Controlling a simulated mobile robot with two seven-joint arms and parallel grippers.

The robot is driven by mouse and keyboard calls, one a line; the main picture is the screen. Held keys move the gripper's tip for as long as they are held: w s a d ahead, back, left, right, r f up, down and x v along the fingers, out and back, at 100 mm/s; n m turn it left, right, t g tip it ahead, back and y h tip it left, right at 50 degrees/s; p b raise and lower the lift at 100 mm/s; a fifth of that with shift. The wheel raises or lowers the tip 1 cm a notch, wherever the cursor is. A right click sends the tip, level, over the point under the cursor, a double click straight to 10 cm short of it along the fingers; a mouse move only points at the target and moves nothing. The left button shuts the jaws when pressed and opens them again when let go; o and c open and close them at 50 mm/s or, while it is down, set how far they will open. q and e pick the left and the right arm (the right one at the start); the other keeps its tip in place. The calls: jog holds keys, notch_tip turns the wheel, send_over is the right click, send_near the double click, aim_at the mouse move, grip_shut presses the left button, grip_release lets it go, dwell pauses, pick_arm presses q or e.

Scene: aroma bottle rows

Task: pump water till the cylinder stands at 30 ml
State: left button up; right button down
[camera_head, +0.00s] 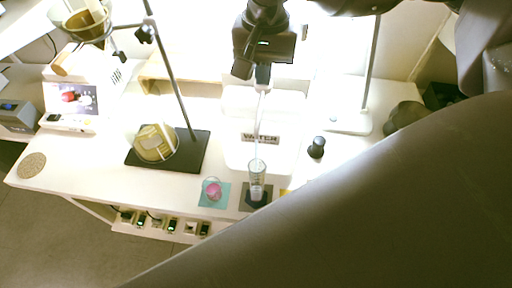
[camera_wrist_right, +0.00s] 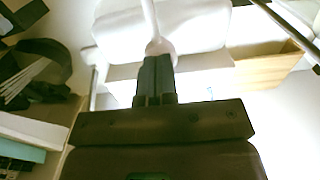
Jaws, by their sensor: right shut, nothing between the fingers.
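The white water container (camera_head: 235,110) with a "WATER" label stands mid-table in the head view. The clear measuring cylinder (camera_head: 257,172) stands upright on a dark mat (camera_head: 246,204) in front of it. Its lower part looks pale; the water level and marks are too small to read. My right gripper (camera_head: 263,86) is shut and empty, pointing down over the container. In the right wrist view its closed fingertips (camera_wrist_right: 157,58) are at the white pump top (camera_wrist_right: 159,46); whether they touch it I cannot tell. My left gripper is not in view.
A stand with a black base (camera_head: 190,155) and a round flask (camera_head: 155,143) are farther left. A small black-topped bottle (camera_head: 317,147) stands to the right. My arm hides the table's right front.

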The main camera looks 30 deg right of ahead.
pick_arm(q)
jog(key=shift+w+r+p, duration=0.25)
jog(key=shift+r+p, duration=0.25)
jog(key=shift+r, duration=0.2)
pick_arm(e)
jog(key=shift+r, duration=1.5)
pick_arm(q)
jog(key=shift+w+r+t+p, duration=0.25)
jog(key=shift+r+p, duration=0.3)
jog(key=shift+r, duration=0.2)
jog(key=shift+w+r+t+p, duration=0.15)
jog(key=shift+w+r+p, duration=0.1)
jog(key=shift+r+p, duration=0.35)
pick_arm(e)
jog(key=shift+r, duration=3)
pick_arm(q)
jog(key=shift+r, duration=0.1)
